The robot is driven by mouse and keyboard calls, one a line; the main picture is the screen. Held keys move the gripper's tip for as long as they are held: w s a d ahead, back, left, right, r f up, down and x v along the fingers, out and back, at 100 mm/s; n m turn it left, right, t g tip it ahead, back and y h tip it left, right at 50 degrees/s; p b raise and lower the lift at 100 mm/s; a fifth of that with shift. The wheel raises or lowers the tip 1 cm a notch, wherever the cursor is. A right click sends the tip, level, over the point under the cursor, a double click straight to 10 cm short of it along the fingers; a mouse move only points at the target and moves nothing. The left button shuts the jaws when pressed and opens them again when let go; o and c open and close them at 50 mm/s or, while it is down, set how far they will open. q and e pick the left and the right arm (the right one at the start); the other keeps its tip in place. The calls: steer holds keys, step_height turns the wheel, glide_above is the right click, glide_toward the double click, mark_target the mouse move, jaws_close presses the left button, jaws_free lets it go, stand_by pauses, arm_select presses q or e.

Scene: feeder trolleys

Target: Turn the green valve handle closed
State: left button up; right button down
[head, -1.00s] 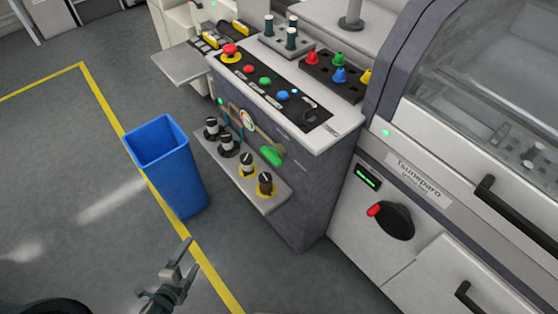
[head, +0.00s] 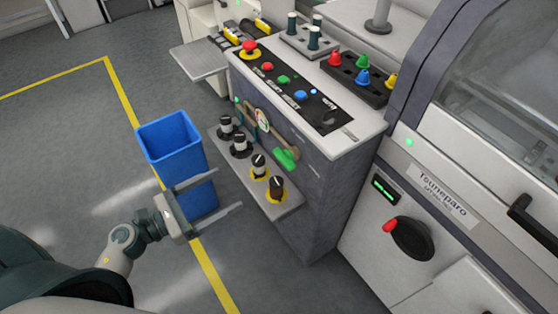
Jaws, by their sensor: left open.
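The green valve handle (head: 285,158) is on the front face of the grey control cabinet, at the right end of a brass-coloured pipe with a round gauge (head: 262,120). The handle slants down to the right. My left gripper (head: 228,195) is open and empty, with its two fingers pointing right. In the picture it lies left of and below the handle, over the blue bin's lower part and the floor, apart from the handle. My right gripper is not in view.
A shelf (head: 290,200) with several black-topped knobs juts out below the handle. A blue bin (head: 170,140) stands left of the cabinet. A button panel (head: 290,88) tops the cabinet. A machine with a red-and-black rotary switch (head: 411,239) stands right.

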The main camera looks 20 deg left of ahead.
arm_select(q)
steer(key=p, duration=0.5)
glide_toward(280, 160)
steer(key=x, duration=0.7)
steer(key=shift+w+d+r, duration=0.15)
steer(key=shift+w+d, duration=0.05)
steer(key=shift+w, duration=0.15)
steer(key=shift+w+d+p, duration=0.35)
steer(key=shift+w+d, duration=0.05)
steer(key=shift+w, duration=0.05)
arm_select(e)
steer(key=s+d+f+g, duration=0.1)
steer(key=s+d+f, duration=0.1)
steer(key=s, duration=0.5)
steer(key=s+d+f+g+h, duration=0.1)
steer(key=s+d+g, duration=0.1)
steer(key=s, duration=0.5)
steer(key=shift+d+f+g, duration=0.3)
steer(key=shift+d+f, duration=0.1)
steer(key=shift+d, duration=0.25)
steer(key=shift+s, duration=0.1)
arm_select(q)
steer(key=c, duration=1.1)
